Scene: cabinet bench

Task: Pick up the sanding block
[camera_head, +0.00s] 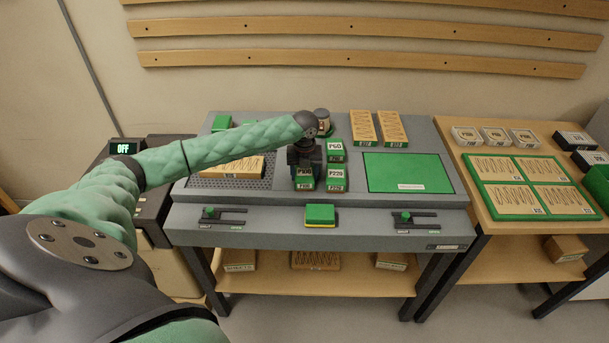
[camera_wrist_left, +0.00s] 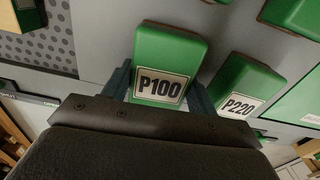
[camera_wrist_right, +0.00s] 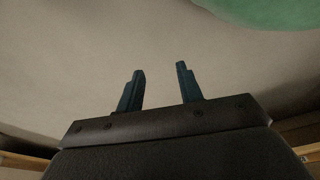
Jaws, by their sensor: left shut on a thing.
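My left gripper (camera_head: 304,166) is shut on a green block labelled P100 (camera_head: 304,173) on the bench's grey top. In the left wrist view the P100 block (camera_wrist_left: 166,70) sits between the two fingers, its label facing the camera. I cannot tell whether it is clear of the surface. A green block labelled P220 (camera_head: 337,175) stands to its right, apart from it. A green block with a yellow base (camera_head: 320,215) lies on the bench's front ledge. My right gripper (camera_wrist_right: 158,88) is open and empty in the right wrist view, away from the bench.
A P60 block (camera_head: 335,145) stands behind P220. A green mat (camera_head: 408,172) lies to the right. A wooden piece (camera_head: 233,167) rests on the perforated panel at left. Black slide fixtures (camera_head: 223,216) sit on the front ledge. A side table (camera_head: 478,155) on the right holds several wooden pieces.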

